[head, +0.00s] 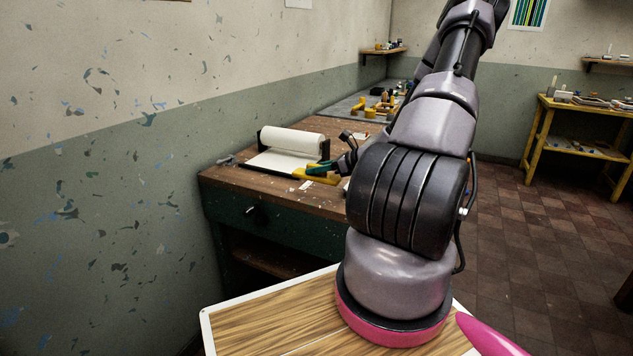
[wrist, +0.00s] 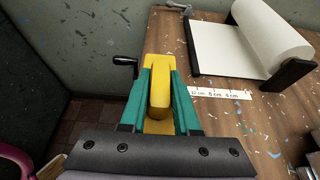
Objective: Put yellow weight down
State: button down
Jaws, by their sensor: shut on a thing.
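The yellow weight (wrist: 158,90) has a raised grip on a flat base. My gripper (wrist: 161,78) has teal fingers, one on each side of that grip, and is shut on it. In the head view the yellow weight (head: 322,178) shows beside the teal fingers of my gripper (head: 318,168), over the wooden workbench (head: 235,183) near its front edge. I cannot tell whether its base touches the bench top.
A white paper roll (head: 291,142) in a dark holder stands behind the weight. A printed scale strip (wrist: 218,93) lies to its right in the wrist view. A black crank handle (wrist: 122,61) sticks out at the bench's front. Yellow and dark items (head: 381,107) stand farther back.

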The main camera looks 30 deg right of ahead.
notch_tip(320, 180, up, 2)
jog(key=shift+w, duration=0.1)
jog(key=w+d+r+m+t+h, duration=0.1)
jog(key=w+d+m+h, duration=0.1)
jog(key=w, duration=1.3)
notch_tip(320, 180, up, 8)
jog(key=f+m+t+h, duration=0.1)
jog(key=m+h, duration=0.1)
jog(key=h, duration=0.1)
send_over(280, 164)
jog(key=shift+m, duration=0.3)
jog(key=f, duration=1.7)
jog(key=shift+s, duration=0.2)
jog(key=shift+f, duration=0.1)
jog(key=c, duration=0.6)
grip_release()
jog(key=shift+c, duration=0.2)
